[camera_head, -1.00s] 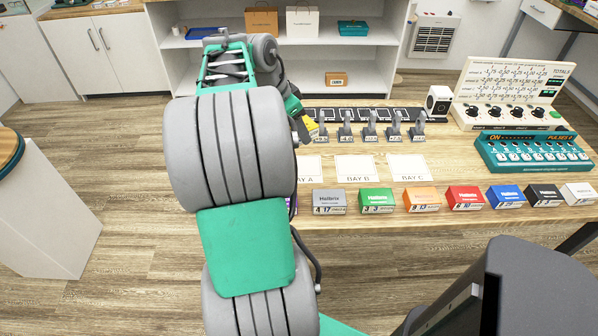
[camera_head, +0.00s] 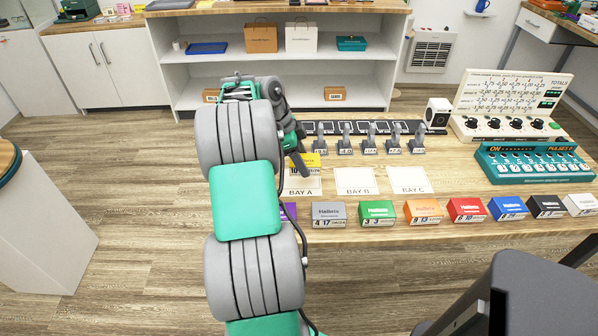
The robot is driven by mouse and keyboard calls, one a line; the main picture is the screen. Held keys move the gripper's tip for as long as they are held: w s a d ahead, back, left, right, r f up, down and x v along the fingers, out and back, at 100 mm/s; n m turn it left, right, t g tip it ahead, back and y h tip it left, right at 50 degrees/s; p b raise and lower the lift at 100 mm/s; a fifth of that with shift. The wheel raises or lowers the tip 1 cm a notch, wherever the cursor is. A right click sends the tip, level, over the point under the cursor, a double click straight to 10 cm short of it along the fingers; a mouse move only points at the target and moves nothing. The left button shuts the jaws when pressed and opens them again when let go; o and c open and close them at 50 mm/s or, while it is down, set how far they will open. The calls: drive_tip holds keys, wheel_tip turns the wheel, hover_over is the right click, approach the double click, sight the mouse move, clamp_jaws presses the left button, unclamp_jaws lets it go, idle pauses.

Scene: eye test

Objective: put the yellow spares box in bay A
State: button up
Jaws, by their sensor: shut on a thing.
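The yellow spares box (camera_head: 311,160) is at the far edge of the white BAY A card (camera_head: 308,184) and covers part of it in the head view. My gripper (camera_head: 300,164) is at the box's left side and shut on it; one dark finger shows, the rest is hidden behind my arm. I cannot tell whether the box rests on the card or is held just above it. The BAY B card (camera_head: 356,182) and BAY C card (camera_head: 409,181) lie bare to the right.
A row of coloured boxes, from a purple one (camera_head: 288,210) past a grey one (camera_head: 329,215), lines the table's front edge. Several grey stands (camera_head: 346,142) stand behind the cards. A teal console (camera_head: 535,160) is at the right. My arm hides the table's left end.

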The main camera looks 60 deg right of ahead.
sight(299, 179)
drive_tip(key=shift+w+f, duration=0.25)
drive_tip(key=shift+f, duration=0.9)
drive_tip(key=shift+w+f, duration=0.25)
drive_tip(key=shift+f, duration=0.9)
drive_tip(key=o, duration=1.5)
drive_tip(key=shift+c, duration=0.2)
drive_tip(key=p+v, duration=0.3)
drive_tip(key=v, duration=0.9)
drive_tip(key=w+a+r+n+t, duration=0.1)
drive_tip(key=w+a+n, duration=0.3)
drive_tip(key=a+n, duration=0.3)
drive_tip(key=w+a+r+n+t+h, duration=0.15)
drive_tip(key=w+a+n, duration=0.25)
drive_tip(key=a, duration=0.5)
drive_tip(key=w+a+r+n+t, duration=0.2)
drive_tip(key=w+a+n, duration=0.1)
drive_tip(key=a+n, duration=0.35)
drive_tip(key=s+a+f+n+t+y, duration=0.1)
drive_tip(key=a+n, duration=0.5)
drive_tip(key=a, duration=0.6)
drive_tip(key=s+a+f+n+t+y, duration=0.1)
drive_tip(key=s+a+f+n, duration=0.3)
drive_tip(key=a, duration=0.9)
drive_tip(key=s+n+y, duration=0.1)
drive_tip(key=n, duration=0.2)
drive_tip(key=shift+s+f, duration=0.3)
